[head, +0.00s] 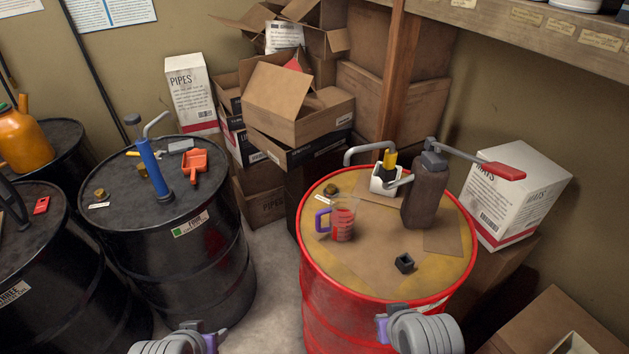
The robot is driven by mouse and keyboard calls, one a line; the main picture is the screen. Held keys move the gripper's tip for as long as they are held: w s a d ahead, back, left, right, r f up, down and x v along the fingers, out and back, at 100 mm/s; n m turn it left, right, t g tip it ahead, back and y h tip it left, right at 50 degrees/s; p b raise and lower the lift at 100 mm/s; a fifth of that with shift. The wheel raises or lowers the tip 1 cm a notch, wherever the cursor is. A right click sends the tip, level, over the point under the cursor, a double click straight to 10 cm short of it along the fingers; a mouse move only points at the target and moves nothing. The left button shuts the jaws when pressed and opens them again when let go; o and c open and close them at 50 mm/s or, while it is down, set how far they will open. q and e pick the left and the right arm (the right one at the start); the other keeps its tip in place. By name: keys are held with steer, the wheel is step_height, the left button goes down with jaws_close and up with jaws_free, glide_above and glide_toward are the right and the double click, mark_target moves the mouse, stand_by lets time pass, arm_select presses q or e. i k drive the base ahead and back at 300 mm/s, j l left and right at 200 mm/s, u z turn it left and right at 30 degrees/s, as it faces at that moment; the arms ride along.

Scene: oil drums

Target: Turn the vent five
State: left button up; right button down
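A red drum (375,305) with a yellowish, cardboard-covered top stands right of centre in the head view. No number is readable on it. A small brass cap (331,189), possibly a vent, sits near its back left rim. A similar brass cap (100,194) is on the black drum (200,265), whose label seems to read four. My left gripper (208,338) is at the bottom edge, in front of the black drum. My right gripper (382,326) is low, in front of the red drum. Both are apart from the caps, and their finger openings cannot be made out.
The red drum carries a measuring jug (342,220), a brown pump (425,195) with a red-handled lever, a white holder (386,180) and a black square cup (404,263). A blue pump (152,167) and orange scoop (194,165) are on the black drum. Cardboard boxes (300,110) fill the back.

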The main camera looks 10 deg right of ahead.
mark_target(332, 189)
steer(key=j+z, duration=0.25)
steer(key=z, duration=0.25)
steer(key=j+z, duration=0.35)
steer(key=z, duration=0.15)
steer(key=i+z, duration=0.15)
steer(key=z, duration=0.55)
steer(key=i, duration=0.4)
